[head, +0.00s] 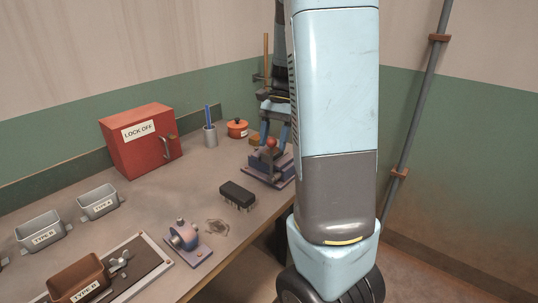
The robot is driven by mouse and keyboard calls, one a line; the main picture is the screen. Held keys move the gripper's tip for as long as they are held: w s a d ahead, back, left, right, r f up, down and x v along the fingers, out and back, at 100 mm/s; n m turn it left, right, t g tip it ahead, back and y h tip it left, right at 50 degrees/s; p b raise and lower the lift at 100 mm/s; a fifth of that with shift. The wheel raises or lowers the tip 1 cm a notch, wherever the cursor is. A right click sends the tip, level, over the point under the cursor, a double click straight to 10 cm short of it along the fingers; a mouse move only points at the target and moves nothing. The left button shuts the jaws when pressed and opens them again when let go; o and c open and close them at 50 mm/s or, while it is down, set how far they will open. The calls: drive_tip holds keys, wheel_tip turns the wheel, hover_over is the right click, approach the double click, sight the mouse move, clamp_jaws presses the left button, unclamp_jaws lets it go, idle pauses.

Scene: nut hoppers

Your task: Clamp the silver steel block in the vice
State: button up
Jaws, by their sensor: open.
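A blue-grey vice (259,167) stands on a dark base plate at the far right part of the bench, with a red knob on it. My gripper (276,133) points down right above the vice, its blue fingers apart, open. I cannot make out the silver steel block in this view. The space between the fingers and the vice jaws is small and partly hidden by my own arm.
A black chip-like block (237,195) and a blue-grey fixture (184,236) lie nearer on the bench. A red lock-off box (138,143), a pen cup (210,135) and an orange pot (237,129) stand behind. Labelled hoppers (40,233) are at left.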

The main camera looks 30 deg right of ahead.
sight(271, 147)
drive_tip(key=shift+x, duration=2.2)
drive_tip(key=shift+c, duration=0.4)
clamp_jaws()
drive_tip(key=shift+a, duration=0.35)
drive_tip(key=shift+d, duration=0.15)
